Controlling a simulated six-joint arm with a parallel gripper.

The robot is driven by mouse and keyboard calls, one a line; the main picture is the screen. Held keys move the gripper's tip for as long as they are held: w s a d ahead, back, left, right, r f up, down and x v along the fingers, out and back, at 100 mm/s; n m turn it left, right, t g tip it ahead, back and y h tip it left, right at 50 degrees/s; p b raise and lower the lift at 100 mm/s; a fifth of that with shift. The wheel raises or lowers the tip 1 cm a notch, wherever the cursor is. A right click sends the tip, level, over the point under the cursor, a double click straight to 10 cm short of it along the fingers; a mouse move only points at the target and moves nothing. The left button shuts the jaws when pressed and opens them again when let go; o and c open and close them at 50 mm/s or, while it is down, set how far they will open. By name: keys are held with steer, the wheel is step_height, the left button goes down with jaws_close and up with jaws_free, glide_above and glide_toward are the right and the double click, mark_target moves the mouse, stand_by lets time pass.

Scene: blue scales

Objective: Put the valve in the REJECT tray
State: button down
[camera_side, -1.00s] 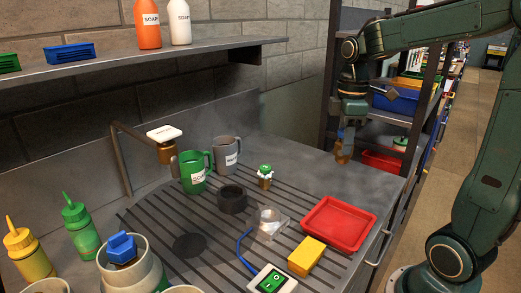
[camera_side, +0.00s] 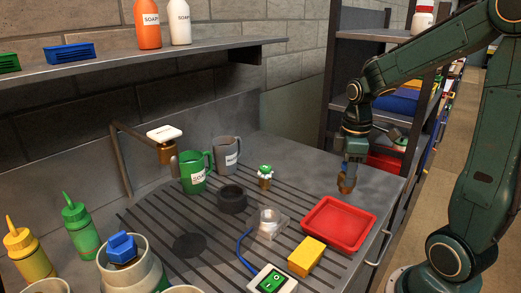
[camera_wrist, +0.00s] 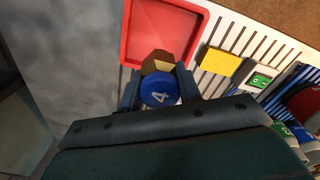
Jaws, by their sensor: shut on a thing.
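My gripper (camera_side: 351,176) points down and is shut on a valve (camera_side: 345,184), a brass piece held just beyond the far edge of the red tray, higher than the counter. In the wrist view the valve (camera_wrist: 157,63) shows a blue round cap marked 4 and a brass hex part, between the fingers of my gripper (camera_wrist: 160,88). The red tray (camera_side: 331,224) is empty and lies at the counter's right side; it also shows in the wrist view (camera_wrist: 150,30), where the brass part overlaps its edge. No REJECT label is readable.
A clear holder (camera_side: 270,223), a dark ring (camera_side: 232,199), a green-topped brass piece (camera_side: 265,176) and mugs (camera_side: 194,172) stand on the ribbed counter.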

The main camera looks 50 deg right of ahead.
step_height(320, 180, down, 8)
stand_by(0.4)
steer(key=shift+f, duration=0.15)
steer(key=shift+f, duration=1.8)
steer(key=shift+f, duration=0.15)
steer(key=c, duration=1)
jaws_free()
steer(key=shift+o, duration=0.2)
steer(key=shift+r, duration=6.15)
